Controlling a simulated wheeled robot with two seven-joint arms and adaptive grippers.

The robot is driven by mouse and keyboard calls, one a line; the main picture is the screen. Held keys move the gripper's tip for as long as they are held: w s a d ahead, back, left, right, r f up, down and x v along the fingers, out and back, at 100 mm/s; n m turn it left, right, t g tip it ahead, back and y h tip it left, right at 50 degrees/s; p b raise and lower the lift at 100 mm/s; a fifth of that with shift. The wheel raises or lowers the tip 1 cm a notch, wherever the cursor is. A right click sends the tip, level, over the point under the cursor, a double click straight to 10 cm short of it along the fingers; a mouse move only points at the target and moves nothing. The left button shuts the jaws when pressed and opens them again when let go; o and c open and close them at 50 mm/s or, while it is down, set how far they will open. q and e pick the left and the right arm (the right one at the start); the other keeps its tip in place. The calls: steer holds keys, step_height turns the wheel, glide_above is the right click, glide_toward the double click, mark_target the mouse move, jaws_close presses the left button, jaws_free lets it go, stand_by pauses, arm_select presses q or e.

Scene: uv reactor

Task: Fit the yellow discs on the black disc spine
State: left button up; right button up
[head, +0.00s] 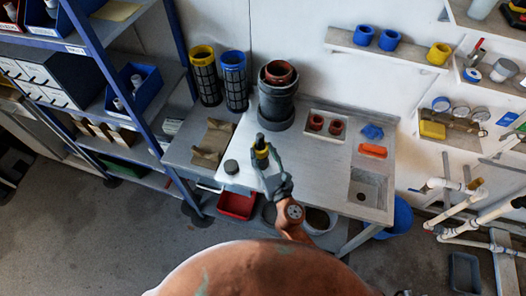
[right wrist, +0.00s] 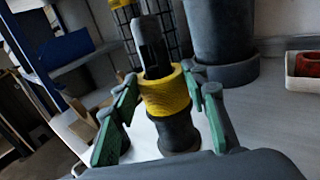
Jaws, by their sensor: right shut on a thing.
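In the head view my right gripper (head: 263,163) is over the front of the workbench, with its fingers on either side of a yellow disc (head: 261,154). In the right wrist view its green-padded fingers (right wrist: 165,98) are shut on the yellow disc (right wrist: 166,96). The black disc spine (right wrist: 151,47) rises upright through the yellow disc, which appears to sit around it. A dark round part (right wrist: 178,133) shows just below the yellow disc. Whether the disc is fully seated cannot be told. My left gripper is not in view.
A large grey cylinder (head: 276,105) stands behind the gripper, with yellow-topped (head: 203,75) and blue-topped (head: 233,80) mesh cylinders to its left. A tray with red rings (head: 325,125) is at right. The bench centre-right is clear.

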steer(key=shift+f, duration=0.15)
steer(key=o, duration=1.2)
steer(key=v, duration=1.2)
steer(key=shift+d, duration=0.1)
